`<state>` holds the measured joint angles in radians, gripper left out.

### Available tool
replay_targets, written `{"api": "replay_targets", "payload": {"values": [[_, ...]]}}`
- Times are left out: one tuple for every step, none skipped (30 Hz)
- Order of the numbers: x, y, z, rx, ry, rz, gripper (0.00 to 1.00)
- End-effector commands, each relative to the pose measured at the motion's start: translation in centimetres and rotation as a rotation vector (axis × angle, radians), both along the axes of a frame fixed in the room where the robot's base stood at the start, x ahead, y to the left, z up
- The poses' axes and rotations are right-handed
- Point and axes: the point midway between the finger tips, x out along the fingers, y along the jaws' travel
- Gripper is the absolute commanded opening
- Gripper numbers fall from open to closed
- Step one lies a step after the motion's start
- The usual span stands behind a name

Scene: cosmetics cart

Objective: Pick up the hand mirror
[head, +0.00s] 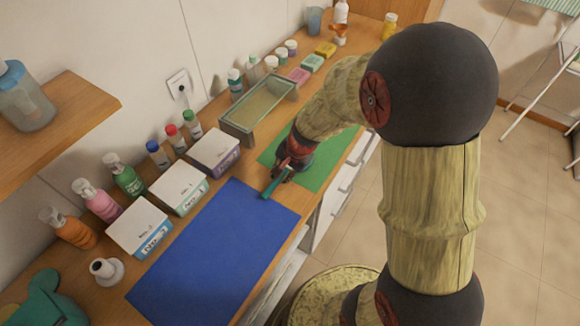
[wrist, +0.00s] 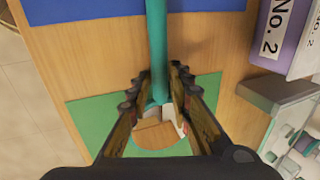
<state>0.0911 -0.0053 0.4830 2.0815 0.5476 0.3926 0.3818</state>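The hand mirror has a teal handle (wrist: 157,40) that runs up the middle of the wrist view, across the edge of the blue mat. Its round, reflecting face (wrist: 165,137) shows lower down between the fingers, over the green mat, partly hidden by my gripper. In the head view the teal handle (head: 270,188) sticks out from my gripper (head: 284,171), between the blue and green mats. My gripper's fingers (wrist: 159,80) are closed in on both sides of the handle, near the mirror's head. I cannot tell whether the mirror is clear of the tabletop.
A blue mat (head: 220,250) and a green mat (head: 318,172) lie on the wooden counter. White-topped boxes (head: 178,186), several bottles (head: 100,200) and a shallow green-rimmed tray (head: 243,132) stand along the wall side. The blue mat is bare.

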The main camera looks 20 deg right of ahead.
Motion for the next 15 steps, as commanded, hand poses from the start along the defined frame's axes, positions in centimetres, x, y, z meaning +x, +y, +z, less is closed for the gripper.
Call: {"api": "replay_targets", "payload": {"values": [[0.02, 0.0, 0.07, 0.0, -0.001, 0.0, 0.2], [0.02, 0.0, 0.09, 0.0, -0.001, 0.0, 0.2], [0.01, 0.0, 0.11, -0.001, -0.001, 0.0, 0.2], [0.01, 0.0, 0.11, 0.0, 0.0, 0.0, 0.2], [0.0, -0.01, 0.11, 0.0, 0.0, 0.0, 0.19], [0.0, -0.01, 0.11, 0.0, 0.0, 0.0, 0.17], [0.0, -0.01, 0.11, 0.0, 0.0, 0.001, 0.15], [-0.01, -0.02, 0.11, 0.0, 0.0, 0.001, 0.13], [-0.01, -0.02, 0.11, 0.0, 0.0, 0.001, 0.11], [-0.01, -0.02, 0.11, 0.0, 0.0, 0.001, 0.09], [-0.01, -0.02, 0.11, 0.0, 0.0, 0.001, 0.07], [-0.01, -0.02, 0.11, 0.0, 0.0, 0.001, 0.05], [-0.01, -0.02, 0.11, 0.0, 0.0, 0.001, 0.03], [-0.01, -0.02, 0.11, 0.0, 0.0, 0.001, 0.02], [-0.01, -0.02, 0.11, 0.0, 0.0, 0.001, 0.0]]}}
